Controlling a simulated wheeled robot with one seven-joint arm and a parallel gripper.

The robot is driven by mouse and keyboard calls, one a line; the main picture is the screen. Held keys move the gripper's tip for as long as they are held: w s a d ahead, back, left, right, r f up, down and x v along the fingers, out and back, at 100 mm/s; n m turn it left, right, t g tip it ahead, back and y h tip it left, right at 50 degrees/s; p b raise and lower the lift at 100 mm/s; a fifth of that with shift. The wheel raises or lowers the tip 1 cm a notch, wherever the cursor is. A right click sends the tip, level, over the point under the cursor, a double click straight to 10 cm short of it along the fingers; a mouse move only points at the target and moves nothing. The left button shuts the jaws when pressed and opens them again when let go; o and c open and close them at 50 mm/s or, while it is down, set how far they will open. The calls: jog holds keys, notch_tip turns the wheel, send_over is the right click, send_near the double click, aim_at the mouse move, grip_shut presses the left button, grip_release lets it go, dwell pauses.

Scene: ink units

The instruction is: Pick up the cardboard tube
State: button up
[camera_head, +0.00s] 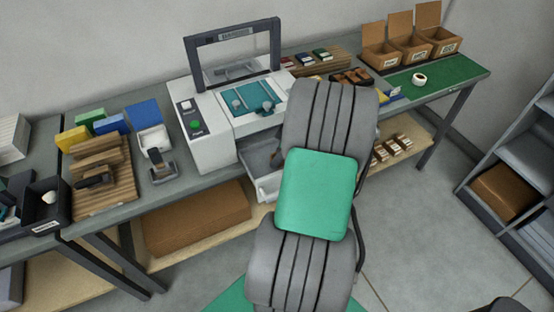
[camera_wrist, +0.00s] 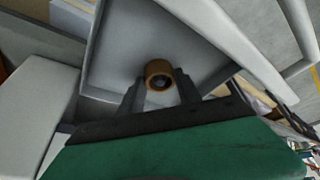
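The cardboard tube (camera_wrist: 149,69) is a short brown ring with a dark hole, seen end-on in the wrist view. It sits in a grey open tray or drawer (camera_wrist: 120,35). My gripper (camera_wrist: 160,77) has its two dark fingers apart, one on each side of the tube. Narrow gaps seem to show between the fingertips and the tube, though contact is hard to judge. In the head view the open drawer (camera_head: 258,157) is at the front of the white machine. The tube and my gripper are hidden there behind large grey and green parts in the foreground.
The white machine (camera_head: 210,140) stands on the long grey bench beside the drawer. A wooden rack (camera_head: 120,190) and small boxes stand to the left. Cardboard boxes (camera_head: 410,46) and a green mat (camera_head: 455,70) are at the right. Shelves (camera_head: 525,150) stand farther right, beyond open floor.

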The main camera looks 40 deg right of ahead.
grip_shut()
jog(key=shift+r, duration=0.1)
